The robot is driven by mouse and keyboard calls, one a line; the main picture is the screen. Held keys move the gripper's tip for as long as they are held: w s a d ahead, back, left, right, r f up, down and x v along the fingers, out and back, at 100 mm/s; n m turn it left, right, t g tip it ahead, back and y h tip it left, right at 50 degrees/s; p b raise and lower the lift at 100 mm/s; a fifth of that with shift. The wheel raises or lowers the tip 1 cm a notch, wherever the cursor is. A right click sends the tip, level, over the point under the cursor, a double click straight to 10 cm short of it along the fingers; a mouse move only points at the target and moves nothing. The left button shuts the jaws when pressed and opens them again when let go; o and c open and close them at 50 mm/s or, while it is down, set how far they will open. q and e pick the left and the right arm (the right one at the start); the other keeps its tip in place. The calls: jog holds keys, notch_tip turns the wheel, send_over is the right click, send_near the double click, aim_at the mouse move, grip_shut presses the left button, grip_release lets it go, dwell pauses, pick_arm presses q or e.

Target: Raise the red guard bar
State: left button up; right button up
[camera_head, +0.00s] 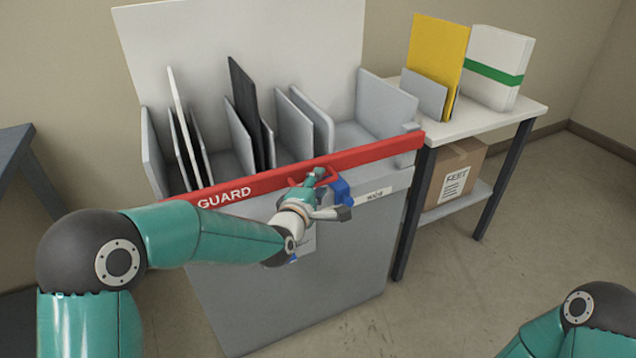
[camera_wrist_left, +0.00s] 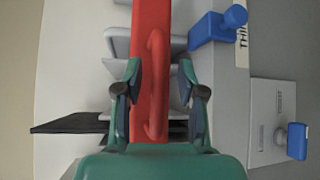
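The red guard bar (camera_head: 385,151), lettered GUARD, runs across the front top edge of a grey rack. It carries a red loop handle (camera_wrist_left: 156,85), seen in the left wrist view. My left gripper (camera_head: 325,194) is at the middle of the bar. In the left wrist view its two fingers (camera_wrist_left: 160,95) stand apart, one on each side of the handle, with a visible gap on the right side; I see no clear grip. My right gripper is out of view; only part of the right arm shows at the lower right.
A blue latch-like part (camera_head: 341,188) sits close to my left gripper, on the rack's front. The grey rack (camera_head: 350,260) holds several upright panels. A side table (camera_head: 500,116) on the right bears a yellow board and a white pack, with a cardboard box (camera_head: 452,178) below.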

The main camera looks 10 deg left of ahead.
pick_arm(q)
jog(key=shift+w, duration=0.15)
grip_shut()
dwell(0.4)
